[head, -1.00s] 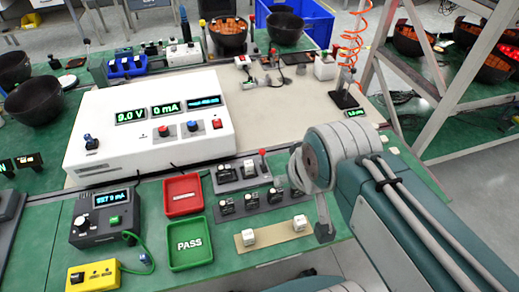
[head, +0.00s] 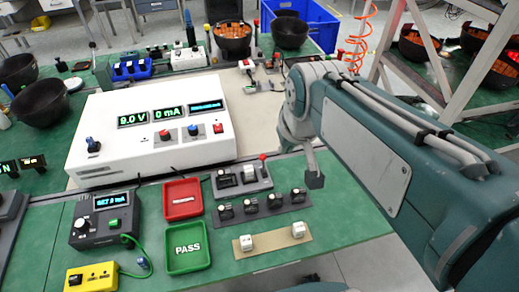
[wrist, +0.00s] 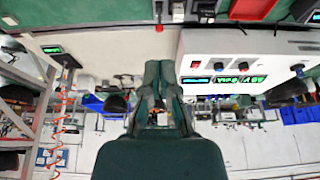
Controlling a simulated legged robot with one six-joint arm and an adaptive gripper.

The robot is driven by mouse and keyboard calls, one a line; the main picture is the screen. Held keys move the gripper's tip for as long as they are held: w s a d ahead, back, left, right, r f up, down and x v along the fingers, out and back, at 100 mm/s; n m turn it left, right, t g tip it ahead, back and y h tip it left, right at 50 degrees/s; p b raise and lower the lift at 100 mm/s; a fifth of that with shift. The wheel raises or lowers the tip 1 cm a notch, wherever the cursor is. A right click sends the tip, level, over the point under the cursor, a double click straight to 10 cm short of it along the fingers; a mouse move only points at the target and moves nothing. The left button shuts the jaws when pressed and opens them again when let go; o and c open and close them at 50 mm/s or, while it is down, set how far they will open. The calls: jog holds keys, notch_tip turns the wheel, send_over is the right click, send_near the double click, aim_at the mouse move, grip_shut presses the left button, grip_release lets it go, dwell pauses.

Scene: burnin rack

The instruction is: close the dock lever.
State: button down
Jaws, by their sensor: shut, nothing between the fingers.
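The dock lever (head: 263,164) has a red ball knob and stands up from the right end of a grey dock plate (head: 228,190) at the bench's front middle. A white-topped block (head: 249,172) sits on the plate beside it. My gripper (head: 315,180) is shut and empty, its tip pointing down to the right of the lever and apart from it in the picture. The gap in depth is unclear. The red knob (wrist: 159,28) also shows small near the top of the wrist view, where the dock is partly cut off.
A row of dark sockets (head: 262,208) lies in front of the dock. A red tray (head: 183,200) and a green PASS tray (head: 188,247) lie to its left. A white power supply (head: 150,125) stands behind. Bare green bench (head: 345,215) lies at the right.

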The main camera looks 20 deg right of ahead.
jog(key=g, duration=0.2)
send_over(263, 164)
jog(key=s, duration=0.4)
jog(key=s+x, duration=0.1)
jog(key=x, duration=0.2)
jog(key=w+f+n+g, duration=0.1)
jog(key=w+f, duration=0.8)
jog(key=w, duration=0.2)
jog(key=shift+a+f+g, duration=0.15)
jog(key=shift+f+g, duration=0.15)
jog(key=shift+f, duration=0.1)
jog(key=f, duration=1)
jog(key=shift+w+a, duration=0.25)
jog(key=shift+w, duration=0.1)
jog(key=s, duration=0.1)
jog(key=s+r, duration=0.1)
jog(key=s, duration=0.1)
jog(key=shift+d, duration=0.25)
jog(key=shift+s+d+r, duration=0.1)
jog(key=shift+s+r, duration=0.05)
jog(key=shift+s, duration=0.25)
